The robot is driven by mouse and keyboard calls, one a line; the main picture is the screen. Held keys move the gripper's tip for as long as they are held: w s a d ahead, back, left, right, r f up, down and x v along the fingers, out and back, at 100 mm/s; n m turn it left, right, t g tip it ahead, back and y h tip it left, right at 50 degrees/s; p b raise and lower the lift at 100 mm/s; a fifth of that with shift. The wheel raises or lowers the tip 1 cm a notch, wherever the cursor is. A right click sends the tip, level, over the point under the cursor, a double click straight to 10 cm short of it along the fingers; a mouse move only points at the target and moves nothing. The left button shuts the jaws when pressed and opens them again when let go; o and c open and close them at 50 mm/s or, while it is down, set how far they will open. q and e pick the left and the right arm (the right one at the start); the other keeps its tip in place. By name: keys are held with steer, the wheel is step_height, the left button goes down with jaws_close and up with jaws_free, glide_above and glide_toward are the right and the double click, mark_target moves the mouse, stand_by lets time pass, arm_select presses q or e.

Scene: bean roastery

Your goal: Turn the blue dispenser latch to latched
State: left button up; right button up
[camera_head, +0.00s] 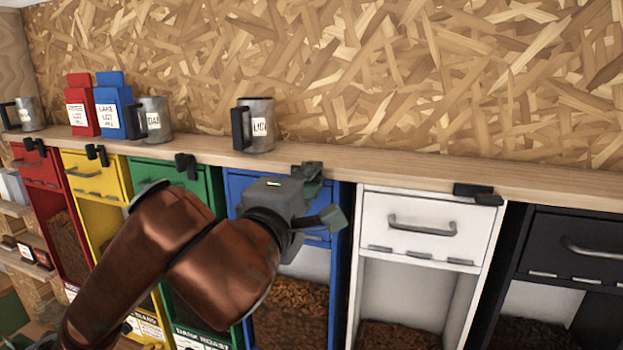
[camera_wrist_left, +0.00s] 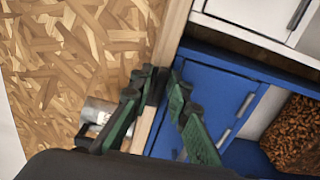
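The blue dispenser (camera_head: 236,187) stands between the green and white ones under the wooden shelf edge. Its blue door also shows in the left wrist view (camera_wrist_left: 212,98). My left gripper (camera_head: 322,192) is at the top right of the blue dispenser, by the shelf edge. In the left wrist view its two green-black fingers (camera_wrist_left: 160,84) are apart, with the small black latch (camera_wrist_left: 157,90) between their tips. I cannot tell whether they touch it. In the head view the latch is hidden behind my gripper. My right gripper is in neither view.
Similar black latches sit at the green (camera_head: 186,166), yellow (camera_head: 97,155) and white (camera_head: 478,194) dispensers. A metal mug (camera_head: 260,125) stands on the shelf above, left of my gripper. The shelf's right part is clear.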

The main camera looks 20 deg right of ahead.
arm_select(q)
jaws_close()
steer(key=shift+f+n+b, duration=0.1)
steer(key=shift+n+b, duration=0.2)
steer(key=shift+b, duration=0.4)
steer(key=n+b, duration=0.9)
steer(key=b, duration=0.2)
steer(key=shift+f, duration=0.1)
steer(key=n+b, duration=0.3)
steer(key=n, duration=0.1)
steer(key=shift+n+b, duration=0.3)
steer(key=shift+b, duration=0.1)
steer(key=shift+n+b, duration=1.05)
steer(key=shift+n, duration=0.85)
